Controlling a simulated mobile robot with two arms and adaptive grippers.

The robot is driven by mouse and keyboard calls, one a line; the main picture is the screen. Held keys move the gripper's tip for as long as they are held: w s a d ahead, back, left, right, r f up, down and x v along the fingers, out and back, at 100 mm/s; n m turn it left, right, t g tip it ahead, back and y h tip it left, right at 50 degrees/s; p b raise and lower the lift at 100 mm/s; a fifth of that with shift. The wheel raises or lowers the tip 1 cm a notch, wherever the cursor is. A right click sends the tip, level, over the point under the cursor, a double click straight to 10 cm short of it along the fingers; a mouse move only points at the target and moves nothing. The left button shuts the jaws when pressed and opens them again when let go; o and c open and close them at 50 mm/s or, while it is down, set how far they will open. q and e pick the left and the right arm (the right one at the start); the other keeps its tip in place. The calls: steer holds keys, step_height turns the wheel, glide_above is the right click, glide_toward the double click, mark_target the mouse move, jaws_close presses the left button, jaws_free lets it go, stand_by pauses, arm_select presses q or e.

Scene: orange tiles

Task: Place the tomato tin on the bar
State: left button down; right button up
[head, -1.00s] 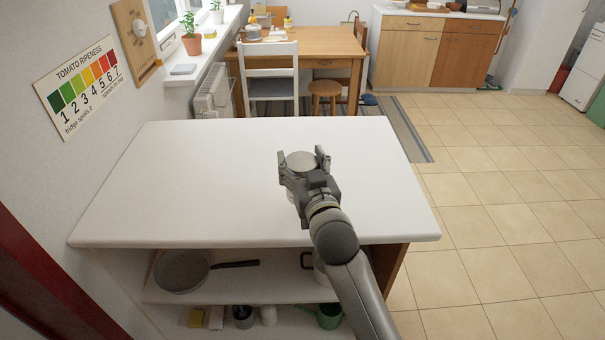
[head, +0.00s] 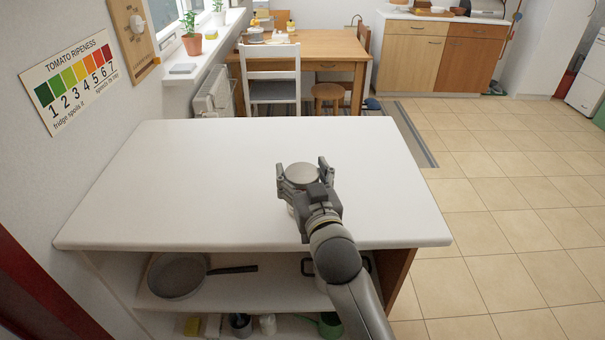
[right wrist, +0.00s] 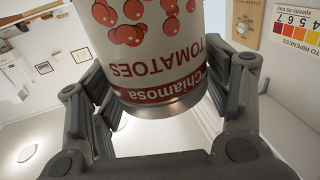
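The tomato tin (head: 302,171) shows its round metal lid between the fingers of my right gripper (head: 303,174) in the head view. In the right wrist view the tin (right wrist: 150,60) fills the upper middle, its white and red label with tomatoes appearing upside down. The bar (head: 190,180) is a white counter with a bare top. The tin is over the right half of this top; whether its base touches is hidden. My left gripper is not in view.
The bar top is clear around the tin. Shelves below hold a pan (head: 178,275), a pot and a green watering can (head: 330,325). A wall with a tomato ripeness chart (head: 70,82) stands left. A white chair (head: 272,85) and wooden table are beyond the bar.

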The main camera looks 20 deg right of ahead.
steer(key=shift+o, duration=0.9)
steer(key=shift+r, duration=0.1)
steer(key=shift+s, duration=0.2)
steer(key=s+b, duration=0.1)
steer(key=s, duration=1)
steer(key=shift+s+a, duration=0.25)
steer(key=shift+s, duration=0.05)
